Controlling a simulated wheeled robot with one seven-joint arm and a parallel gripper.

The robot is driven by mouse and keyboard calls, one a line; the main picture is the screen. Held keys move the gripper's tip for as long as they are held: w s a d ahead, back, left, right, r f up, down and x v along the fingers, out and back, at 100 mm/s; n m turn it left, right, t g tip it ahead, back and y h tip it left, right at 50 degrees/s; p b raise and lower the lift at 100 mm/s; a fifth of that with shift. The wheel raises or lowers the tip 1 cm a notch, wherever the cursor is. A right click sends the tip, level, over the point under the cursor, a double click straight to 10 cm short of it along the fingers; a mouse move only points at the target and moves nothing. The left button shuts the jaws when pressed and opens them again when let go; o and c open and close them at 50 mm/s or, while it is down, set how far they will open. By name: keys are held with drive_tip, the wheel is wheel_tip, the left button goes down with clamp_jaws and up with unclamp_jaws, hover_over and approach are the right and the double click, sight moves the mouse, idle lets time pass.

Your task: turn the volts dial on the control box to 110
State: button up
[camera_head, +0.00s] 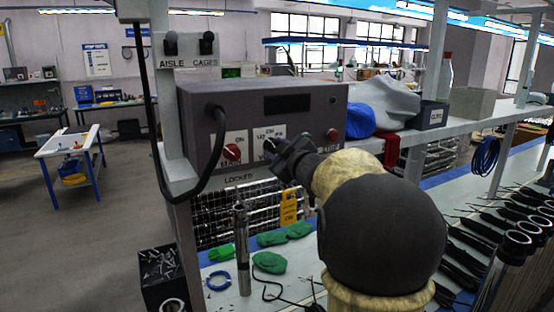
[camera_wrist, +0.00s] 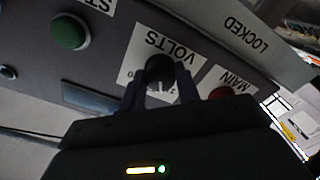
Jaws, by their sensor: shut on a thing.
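The control box (camera_head: 205,115) is a grey case with a dark display, standing at the left of centre in the head view. The volts dial (camera_wrist: 160,70) is a black round knob on a white VOLTS label (camera_wrist: 150,42) in the wrist view, which shows the panel upside down. My gripper (camera_wrist: 161,84) has one finger on each side of the dial and is shut on it. In the head view my gripper (camera_head: 275,147) reaches the panel from the right and hides most of the dial. The dial's pointer and most scale numbers cannot be read.
A red MAIN knob (camera_head: 232,152) sits close beside the dial; the wrist view shows it near my right-hand finger (camera_wrist: 220,92). A green button (camera_wrist: 69,31) is on the panel's other side. A black cable (camera_head: 216,150) loops in front of the box. Green gloves (camera_head: 270,262) lie below.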

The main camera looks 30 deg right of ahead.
drive_tip(key=shift+f+n+b, duration=0.1)
drive_tip(key=shift+n+b, duration=0.9)
drive_tip(key=shift+n, duration=0.6)
drive_tip(key=o, duration=1)
drive_tip(key=s+b, duration=0.1)
drive_tip(key=s, duration=0.4)
drive_tip(key=s+b, duration=0.1)
drive_tip(key=s, duration=0.5)
drive_tip(key=s+b, duration=0.1)
drive_tip(key=s, duration=0.5)
drive_tip(key=shift+s+d, duration=0.2)
drive_tip(key=shift+d, duration=0.05)
